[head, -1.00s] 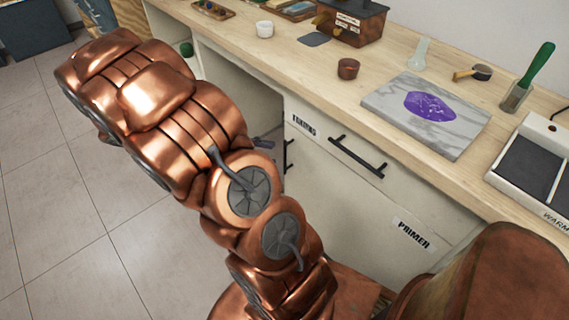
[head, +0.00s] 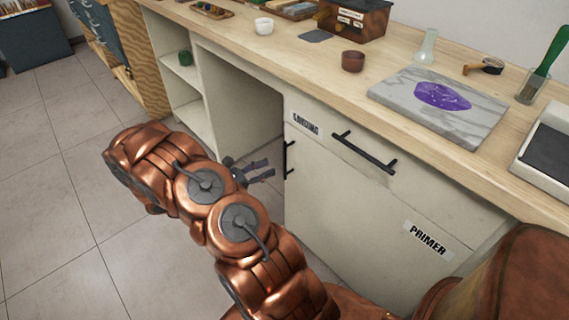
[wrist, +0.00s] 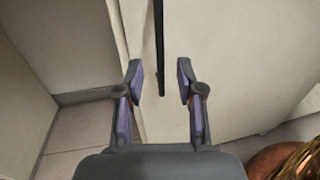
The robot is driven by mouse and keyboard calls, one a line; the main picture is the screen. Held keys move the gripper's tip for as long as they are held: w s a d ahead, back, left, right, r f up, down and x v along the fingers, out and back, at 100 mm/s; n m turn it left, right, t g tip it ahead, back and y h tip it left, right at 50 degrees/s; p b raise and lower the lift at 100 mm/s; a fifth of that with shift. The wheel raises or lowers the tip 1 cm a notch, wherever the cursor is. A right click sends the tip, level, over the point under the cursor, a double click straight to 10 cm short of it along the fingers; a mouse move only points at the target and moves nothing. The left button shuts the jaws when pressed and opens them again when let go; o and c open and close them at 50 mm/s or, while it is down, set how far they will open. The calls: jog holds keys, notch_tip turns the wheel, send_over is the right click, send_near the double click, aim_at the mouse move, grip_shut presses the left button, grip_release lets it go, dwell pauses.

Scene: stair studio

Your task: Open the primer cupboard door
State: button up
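The primer cupboard door (head: 345,225) is a cream panel under the counter, labelled PRIMER (head: 428,239), and looks shut. Its vertical black handle (head: 288,159) is near the door's left edge. My gripper (head: 271,170) is just left of the handle, in front of the open bay. In the wrist view my gripper (wrist: 160,68) is open with two purple-padded fingers. There the handle (wrist: 159,45) runs down between the fingertips, with a gap on both sides. I cannot tell how far it is in depth. The door (wrist: 235,60) fills the right side of that view.
A drawer (head: 330,135) with a black bar handle (head: 364,152) is above the door. The counter (head: 300,60) carries a marble slab (head: 400,98) and a brown cup (head: 353,61). Left of the door is an open bay (head: 240,100); the tiled floor (head: 60,190) is clear.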

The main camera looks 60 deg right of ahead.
jog(key=shift+b+x, duration=0.3)
jog(key=shift+x, duration=3.45)
jog(key=shift+c, duration=0.4)
grip_shut()
